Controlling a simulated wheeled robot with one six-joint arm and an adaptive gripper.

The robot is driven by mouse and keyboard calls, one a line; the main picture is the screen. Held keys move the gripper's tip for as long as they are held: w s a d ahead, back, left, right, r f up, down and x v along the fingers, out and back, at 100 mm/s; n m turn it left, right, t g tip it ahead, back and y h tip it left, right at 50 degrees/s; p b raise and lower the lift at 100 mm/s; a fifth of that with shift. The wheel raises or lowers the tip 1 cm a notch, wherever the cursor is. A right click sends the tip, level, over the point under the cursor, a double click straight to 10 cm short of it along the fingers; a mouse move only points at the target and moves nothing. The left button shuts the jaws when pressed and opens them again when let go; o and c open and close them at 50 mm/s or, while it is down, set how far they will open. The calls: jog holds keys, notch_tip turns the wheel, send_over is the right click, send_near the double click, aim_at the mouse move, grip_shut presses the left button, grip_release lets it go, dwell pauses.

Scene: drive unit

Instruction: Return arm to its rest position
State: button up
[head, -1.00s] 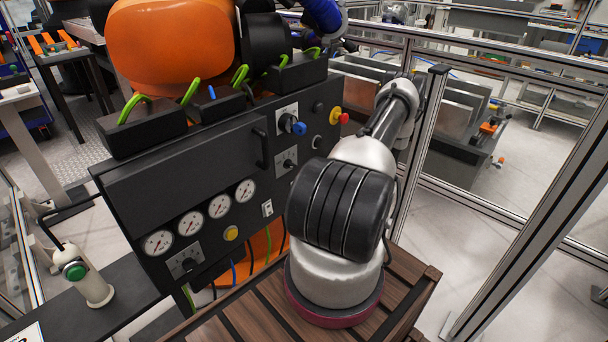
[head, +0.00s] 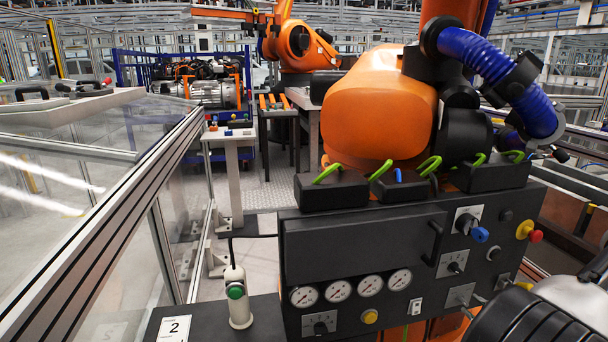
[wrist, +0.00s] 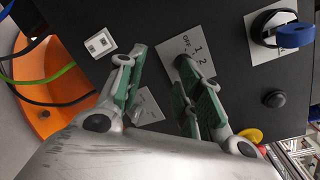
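My gripper (wrist: 160,58) is open and empty in the wrist view. Its two green-padded fingers are spread in front of the black control panel (wrist: 222,30), with dark panel face visible between them. A white plate marked OFF, 1 and 2 (wrist: 187,50) lies behind the right finger and is partly hidden. Part of another pale plate (wrist: 148,104) shows lower between the fingers. In the head view the control panel (head: 365,245) stands right of centre. My arm shows only in the bottom right corner, and the gripper cannot be made out clearly there.
A blue knob (head: 480,234) and a red-and-yellow button (head: 529,231) stick out of the panel near my arm. A large orange robot (head: 378,100) stands behind it. A green push button (head: 236,291) stands on the left ledge. Glass fencing (head: 95,215) closes the left side.

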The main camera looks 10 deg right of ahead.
jog(key=s+a+r+n+g+y, duration=0.2)
jog(key=s+a+r+g+y, duration=0.15)
jog(key=s+a+y, duration=0.4)
jog(key=s+a+r+n+g, duration=0.3)
jog(key=r+g, duration=0.2)
jog(key=r, duration=0.1)
jog(key=s+a+r+n+g, duration=0.3)
jog(key=r+n+g, duration=0.1)
jog(key=r+g, duration=0.2)
notch_tip(320, 180, up, 18)
jog(key=s+a+n+g+h, duration=0.2)
jog(key=s+n+g+h, duration=0.1)
jog(key=n+h, duration=0.65)
jog(key=a+r+n+t+h, duration=0.1)
jog(key=a+r+n+t, duration=0.4)
jog(key=a+r, duration=0.3)
notch_tip(320, 180, up, 2)
jog(key=shift+w+r+n+h, duration=0.1)
jog(key=shift+w+n+h, duration=0.25)
jog(key=shift+n, duration=0.1)
